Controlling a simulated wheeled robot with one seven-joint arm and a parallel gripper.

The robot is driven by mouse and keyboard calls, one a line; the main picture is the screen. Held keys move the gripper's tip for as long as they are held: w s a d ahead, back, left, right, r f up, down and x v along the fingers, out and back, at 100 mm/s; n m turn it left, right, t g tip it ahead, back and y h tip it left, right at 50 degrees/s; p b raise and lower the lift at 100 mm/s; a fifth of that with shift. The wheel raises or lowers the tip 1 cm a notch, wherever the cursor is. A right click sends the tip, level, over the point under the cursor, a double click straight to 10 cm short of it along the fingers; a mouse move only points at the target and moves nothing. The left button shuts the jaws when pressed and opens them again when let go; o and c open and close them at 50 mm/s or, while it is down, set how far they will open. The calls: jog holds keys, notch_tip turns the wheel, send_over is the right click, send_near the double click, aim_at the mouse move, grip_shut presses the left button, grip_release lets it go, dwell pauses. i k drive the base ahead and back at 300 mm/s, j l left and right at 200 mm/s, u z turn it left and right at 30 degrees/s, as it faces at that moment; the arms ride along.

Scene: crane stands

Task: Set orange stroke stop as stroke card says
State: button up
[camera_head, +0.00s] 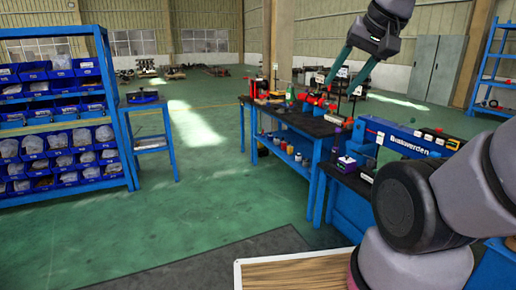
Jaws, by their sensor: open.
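My gripper (341,88) hangs at the upper right, its two teal fingers spread apart and pointing down and left. Nothing shows between them. In the picture the fingers overlap the back of a blue workbench (318,150) with a dark top. Small red and orange parts (318,100) are on that bench; I cannot tell whether one is the orange stroke stop. I cannot make out a stroke card. A blue lettered panel (405,142) stands at the right, partly hidden behind my arm.
A blue rack (112,95) with several bins stands at left, beside a small blue stand (150,146). A wood-topped surface (295,273) is at the bottom. A grey cabinet (435,68) and blue shelf (494,72) are at back right. Green floor (205,195) between is clear.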

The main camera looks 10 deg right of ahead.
aim_at(349, 121)
jog(key=i+z, duration=0.3)
jog(key=i, duration=0.2)
jog(key=i+z, duration=0.3)
jog(key=i, duration=0.25)
jog(key=i+j+z, duration=0.3)
jog(key=i, duration=0.2)
jog(key=i+j+u, duration=0.1)
jog(key=i, duration=0.25)
jog(key=i+j, duration=0.25)
jog(key=i+j+u, duration=0.15)
jog(key=i, duration=0.35)
